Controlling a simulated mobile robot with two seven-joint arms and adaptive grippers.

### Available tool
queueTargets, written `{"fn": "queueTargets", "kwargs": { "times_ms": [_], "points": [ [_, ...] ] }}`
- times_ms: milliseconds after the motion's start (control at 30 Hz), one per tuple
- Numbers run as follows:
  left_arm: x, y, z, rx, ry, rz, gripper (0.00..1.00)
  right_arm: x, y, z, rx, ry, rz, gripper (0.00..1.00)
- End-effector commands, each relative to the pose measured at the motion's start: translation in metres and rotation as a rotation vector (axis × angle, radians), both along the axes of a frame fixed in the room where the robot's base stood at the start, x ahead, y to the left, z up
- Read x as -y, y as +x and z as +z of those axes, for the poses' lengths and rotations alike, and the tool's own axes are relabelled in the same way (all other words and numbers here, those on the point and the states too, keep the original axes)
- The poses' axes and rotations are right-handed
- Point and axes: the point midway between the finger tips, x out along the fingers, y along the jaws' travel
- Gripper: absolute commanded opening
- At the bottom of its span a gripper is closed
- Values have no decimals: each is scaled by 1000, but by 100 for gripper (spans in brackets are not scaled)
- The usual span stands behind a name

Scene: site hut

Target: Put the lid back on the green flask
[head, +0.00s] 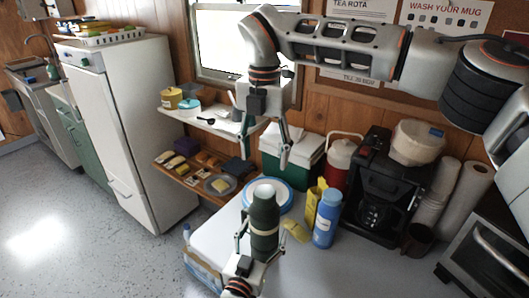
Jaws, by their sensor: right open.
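The green flask (264,214) is upright over the front of the white table, with a pale band around its body. A grey top (264,191) shows on its upper end; I cannot tell whether this is the lid or the bare neck. No separate lid can be made out. My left gripper (262,236) comes from below with a finger on each side of the flask, closed around its body. It hides the flask's base. My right gripper (266,152) is open and empty, pointing down above the flask, apart from it.
Behind the flask is a blue-rimmed plate (283,187). To its right are a yellow sponge (296,231), a blue bottle (327,220) and a black coffee machine (383,190). A green cool box (289,170) and red jug (338,162) stand behind. The table's front right is clear.

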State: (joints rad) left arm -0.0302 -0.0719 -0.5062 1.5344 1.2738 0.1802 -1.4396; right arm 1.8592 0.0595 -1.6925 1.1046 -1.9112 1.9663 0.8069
Motion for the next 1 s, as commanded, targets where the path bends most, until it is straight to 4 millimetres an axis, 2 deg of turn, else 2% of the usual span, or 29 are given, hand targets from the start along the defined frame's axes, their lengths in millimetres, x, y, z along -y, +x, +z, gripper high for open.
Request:
{"fn": "queueTargets", "kwargs": {
  "times_ms": [167, 267, 500, 700, 833, 1000],
  "points": [
    [-3, -9, -1, -1, 0, 0, 74, 0, 0, 0, 0, 0, 0, 56],
    [-8, -23, -1, -2, 0, 0, 74, 0, 0, 0, 0, 0, 0, 56],
    [-26, -70, -1, -2, 2, -1, 74, 0, 0, 0, 0, 0, 0, 56],
    [-37, -99, -1, -2, 2, 0, 74, 0, 0, 0, 0, 0, 0, 56],
    [-40, -109, 0, -1, 0, -1, 74, 0, 0, 0, 0, 0, 0, 56],
    [-42, -113, 0, 0, 1, 0, 74, 0, 0, 0, 0, 0, 0, 56]
  ]
}}
